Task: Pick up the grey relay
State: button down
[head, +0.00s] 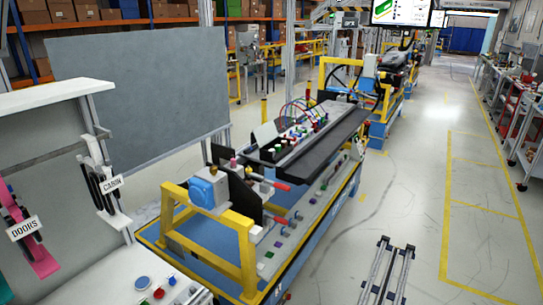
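I cannot pick out a grey relay for certain; the parts here are too small to tell apart. Several small coloured and pale pieces lie on the light grey lower ledge (310,217) of the dashboard station, among them a green piece (261,266) and a purple piece (269,254). More small parts stand on the dark dashboard module (335,128) above it. My gripper is not in view.
A yellow frame (246,262) with a blue-capped unit (203,192) stands at the station's near end. A white bench (120,278) with a red button (158,293) is at lower left. A grey board (140,95) stands behind.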

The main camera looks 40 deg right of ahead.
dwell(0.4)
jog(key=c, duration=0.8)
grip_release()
